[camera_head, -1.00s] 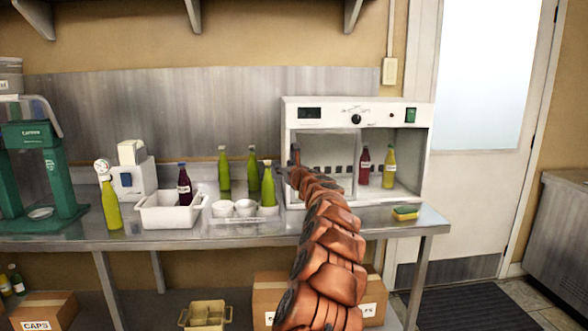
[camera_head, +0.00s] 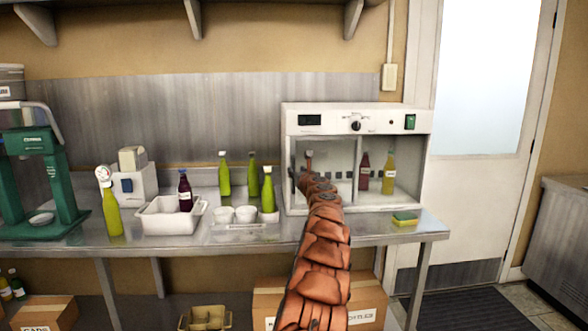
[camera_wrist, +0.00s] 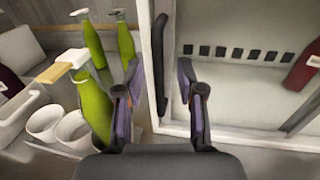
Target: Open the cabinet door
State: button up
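The white cabinet (camera_head: 300,121) stands at the right end of the steel bench. Its front has a white-framed left pane (camera_head: 330,175), which looks closed; bottles show in the right part. In the wrist view a long black vertical handle (camera_wrist: 158,45) sits on the white door frame (camera_wrist: 145,50). My gripper (camera_wrist: 159,70) is open, with one finger on each side of the handle's line. The fingers look apart from the handle; the exact depth gap is unclear. In the head view my arm hides most of the gripper at the cabinet's left front edge.
Green bottles (camera_head: 224,175) and white cups (camera_head: 246,213) stand close left of the cabinet. A white bin (camera_head: 170,218) holds a dark bottle. A sponge (camera_head: 404,218) lies at the bench's right front. Red (camera_head: 363,172) and yellow (camera_head: 388,174) bottles stand inside the cabinet.

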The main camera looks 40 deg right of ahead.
jog(key=p+x, duration=0.3)
jog(key=shift+w+d+f, duration=0.1)
jog(key=shift+w+f, duration=0.05)
jog(key=shift+w, duration=0.15)
jog(key=shift+w, duration=0.1)
dwell(0.4)
grip_shut()
dwell(0.5)
